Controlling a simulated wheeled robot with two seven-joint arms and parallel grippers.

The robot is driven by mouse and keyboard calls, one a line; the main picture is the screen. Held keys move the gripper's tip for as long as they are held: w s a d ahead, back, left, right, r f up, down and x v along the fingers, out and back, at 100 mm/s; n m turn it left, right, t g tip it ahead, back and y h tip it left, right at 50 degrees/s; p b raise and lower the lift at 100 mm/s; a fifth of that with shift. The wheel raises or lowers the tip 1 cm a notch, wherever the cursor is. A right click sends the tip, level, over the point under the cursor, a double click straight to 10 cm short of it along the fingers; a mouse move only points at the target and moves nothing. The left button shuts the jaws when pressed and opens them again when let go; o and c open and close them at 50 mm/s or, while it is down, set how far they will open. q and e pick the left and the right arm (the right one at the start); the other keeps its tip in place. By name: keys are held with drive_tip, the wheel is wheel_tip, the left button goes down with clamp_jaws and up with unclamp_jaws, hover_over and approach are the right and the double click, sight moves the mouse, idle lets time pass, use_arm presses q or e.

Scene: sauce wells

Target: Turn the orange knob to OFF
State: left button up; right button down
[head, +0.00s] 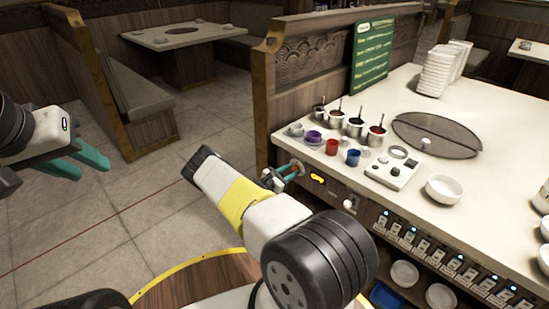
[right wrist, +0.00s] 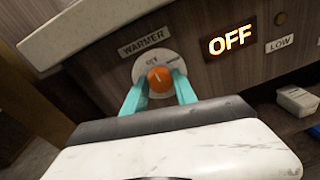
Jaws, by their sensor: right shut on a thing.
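The orange knob (right wrist: 160,79) sits on a round white dial plate on the wood-look front panel, under a label reading WARMER. My right gripper (right wrist: 158,88) is shut on it, with one teal finger on each side. A lit sign (right wrist: 230,40) right of the knob reads OFF. In the head view the right gripper (head: 287,175) is at the counter's front face, and the lit sign (head: 317,178) glows yellow beside it. The dial's small print is partly hidden. My left gripper (head: 81,163) is open and empty at the far left, over the floor.
The tiled floor at left is clear.

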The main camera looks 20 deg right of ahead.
drive_tip(key=c, duration=1)
unclamp_jaws()
drive_tip(key=v, duration=0.7)
drive_tip(key=shift+s+a, duration=0.15)
drive_tip(key=shift+a, duration=0.2)
